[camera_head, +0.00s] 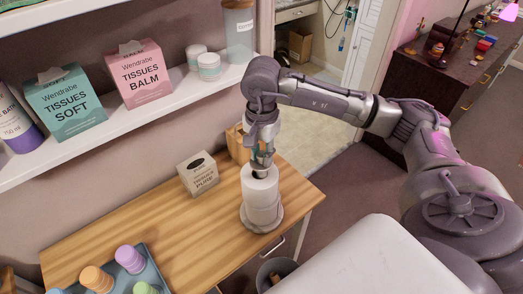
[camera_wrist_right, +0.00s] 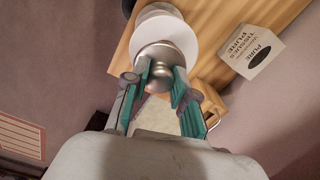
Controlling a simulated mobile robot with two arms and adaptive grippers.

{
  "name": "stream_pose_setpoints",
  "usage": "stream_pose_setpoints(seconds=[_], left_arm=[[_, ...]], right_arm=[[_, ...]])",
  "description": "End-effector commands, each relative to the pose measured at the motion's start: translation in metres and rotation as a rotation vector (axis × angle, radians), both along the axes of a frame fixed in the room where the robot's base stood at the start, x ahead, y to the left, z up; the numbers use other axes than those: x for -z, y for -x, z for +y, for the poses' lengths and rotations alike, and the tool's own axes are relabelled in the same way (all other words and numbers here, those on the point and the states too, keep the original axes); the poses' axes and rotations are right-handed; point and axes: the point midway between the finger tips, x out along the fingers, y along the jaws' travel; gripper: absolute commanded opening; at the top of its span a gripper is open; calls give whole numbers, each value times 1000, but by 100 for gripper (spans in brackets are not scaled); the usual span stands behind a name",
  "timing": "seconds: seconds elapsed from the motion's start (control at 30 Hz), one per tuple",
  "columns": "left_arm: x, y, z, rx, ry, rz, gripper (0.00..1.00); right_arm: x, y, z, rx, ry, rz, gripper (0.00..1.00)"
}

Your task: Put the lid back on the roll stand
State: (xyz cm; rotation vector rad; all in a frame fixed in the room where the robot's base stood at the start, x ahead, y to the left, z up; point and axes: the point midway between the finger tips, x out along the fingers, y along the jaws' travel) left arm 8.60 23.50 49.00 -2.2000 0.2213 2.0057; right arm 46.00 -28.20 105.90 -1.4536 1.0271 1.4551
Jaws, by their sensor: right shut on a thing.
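The roll stand (camera_head: 275,222) stands on the wooden table near its right end, upright, with white rolls (camera_head: 262,197) stacked on it. My right gripper (camera_head: 261,161) points down over the top of the stack. In the right wrist view its teal fingertips (camera_wrist_right: 163,75) are closed on the rounded, silvery lid (camera_wrist_right: 160,56). The white roll (camera_wrist_right: 163,30) shows just beyond the lid. The lid is at or just above the stack's top; I cannot tell whether it touches. My left gripper is out of view.
A tissue box (camera_head: 198,174) and a wooden holder (camera_head: 237,143) stand close behind the stand. A blue tray (camera_head: 157,270) with colored rolls is at the front left. A shelf (camera_head: 120,122) with tissue boxes overhangs the back. A bin (camera_head: 263,275) stands below the table's front edge.

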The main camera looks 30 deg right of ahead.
Motion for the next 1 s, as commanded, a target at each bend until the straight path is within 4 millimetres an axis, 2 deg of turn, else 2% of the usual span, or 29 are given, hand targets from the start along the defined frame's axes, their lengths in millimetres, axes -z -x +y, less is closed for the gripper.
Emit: stream_pose_setpoints(seconds=[0.57, 1.0], left_arm=[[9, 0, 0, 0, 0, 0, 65], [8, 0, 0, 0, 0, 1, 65]], right_arm=[[4, 0, 0, 0, 1, 0, 0], [3, 0, 0, 0, 0, 0, 0]])
